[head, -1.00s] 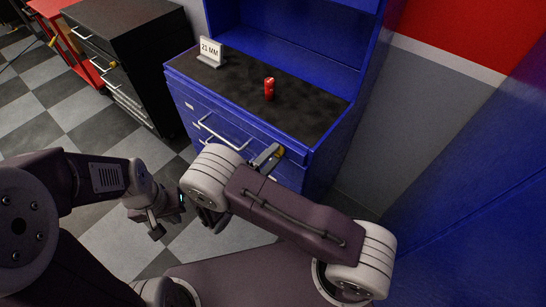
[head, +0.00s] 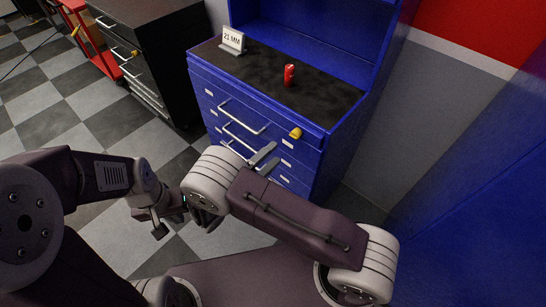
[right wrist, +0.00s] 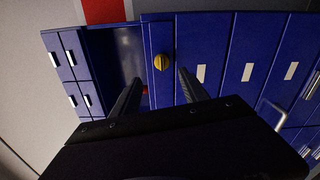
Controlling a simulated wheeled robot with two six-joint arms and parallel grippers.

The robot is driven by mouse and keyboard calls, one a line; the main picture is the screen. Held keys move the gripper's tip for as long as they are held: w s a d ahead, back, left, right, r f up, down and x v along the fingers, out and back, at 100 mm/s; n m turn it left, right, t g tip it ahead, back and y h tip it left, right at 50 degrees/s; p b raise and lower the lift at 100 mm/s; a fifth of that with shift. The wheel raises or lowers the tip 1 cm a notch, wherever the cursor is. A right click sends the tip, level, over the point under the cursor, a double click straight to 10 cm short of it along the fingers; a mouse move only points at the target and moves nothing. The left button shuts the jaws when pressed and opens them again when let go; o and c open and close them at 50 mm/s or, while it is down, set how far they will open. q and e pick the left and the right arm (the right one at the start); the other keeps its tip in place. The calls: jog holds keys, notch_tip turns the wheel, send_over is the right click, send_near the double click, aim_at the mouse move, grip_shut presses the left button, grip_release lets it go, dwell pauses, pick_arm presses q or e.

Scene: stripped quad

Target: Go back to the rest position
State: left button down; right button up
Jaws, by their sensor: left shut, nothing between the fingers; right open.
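My left gripper (head: 158,226) hangs low at the left, shut and empty, over the checkered floor. My right gripper (head: 267,157) is open and empty in front of the blue drawer cabinet (head: 318,168). Its two fingers also show in the right wrist view (right wrist: 159,82), spread apart and pointing at the cabinet front. A yellow knob (head: 296,133) on the cabinet's top drawer front lies beyond the fingertips, apart from them. In the right wrist view the knob (right wrist: 161,62) appears between the fingers but farther off.
A red can-like object (head: 289,75) and a "21 MM" sign (head: 233,40) stand on the dark cabinet top. A black drawer cabinet (head: 150,50) stands at the left. A blue panel (head: 470,195) is at the right. Checkered floor (head: 80,127) is open at the left.

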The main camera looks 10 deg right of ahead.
jog(key=w, duration=0.1)
notch_tip(320, 180, up, 8)
jog(key=r+m+g+h+p, duration=0.1)
jog(key=m+g+h, duration=0.1)
jog(key=m+g, duration=0.45)
send_over(291, 135)
jog(key=s+d, duration=0.4)
jog(key=s, duration=0.1)
jog(key=s+d+r+m+g+y, duration=0.1)
jog(key=s+d+m+g, duration=0.25)
jog(key=s+d, duration=0.2)
jog(key=s+f+m+g+y+p, duration=0.2)
jog(key=s+f+m+g+y, duration=0.15)
jog(key=s+y, duration=0.85)
pick_arm(q)
jog(key=r, duration=0.2)
jog(key=shift+w+d+r, duration=0.3)
jog(key=shift+w+d, duration=0.05)
pick_arm(e)
jog(key=w+a+f+n+t+y, duration=0.3)
jog(key=a+f+n+t, duration=0.1)
jog(key=a, duration=0.5)
jog(key=shift+w+f+y, duration=0.15)
jog(key=shift+f+y, duration=0.1)
jog(key=shift+y, duration=0.05)
